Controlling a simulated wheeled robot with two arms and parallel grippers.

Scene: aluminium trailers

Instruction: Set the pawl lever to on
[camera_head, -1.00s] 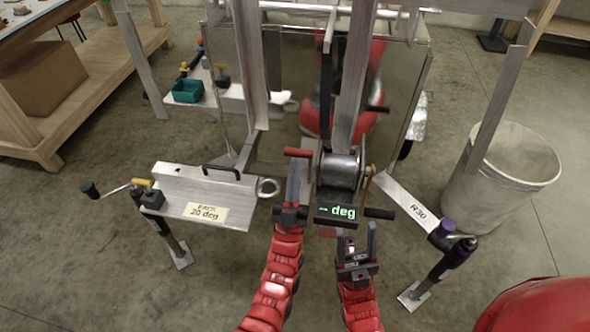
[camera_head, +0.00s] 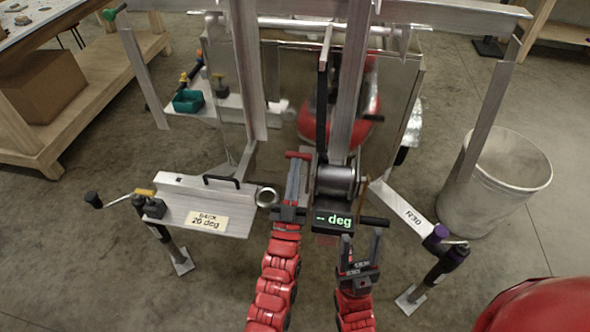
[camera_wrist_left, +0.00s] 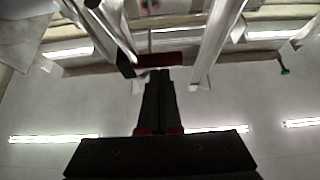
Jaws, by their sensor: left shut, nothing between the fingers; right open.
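The winch drum (camera_head: 338,180) sits on the trailer's front post at the centre of the head view. A short red-gripped lever (camera_head: 298,155) sticks out to its left, apparently the pawl lever; its setting cannot be read. My left gripper (camera_head: 297,168) is shut and empty, its fingertips at or just below the red grip. In the left wrist view the red grip (camera_wrist_left: 160,59) lies across, just beyond the shut fingertips (camera_wrist_left: 157,75); contact cannot be told. My right gripper (camera_head: 361,240) is open and empty, below and right of the winch.
A black display (camera_head: 333,220) reading "-- deg" sits under the drum. A black-gripped handle (camera_head: 374,221) is right of it. A plate marked "20 deg" (camera_head: 207,222) with a ring is left; a beam marked "R30" (camera_head: 413,215) and a grey bin (camera_head: 492,190) are right.

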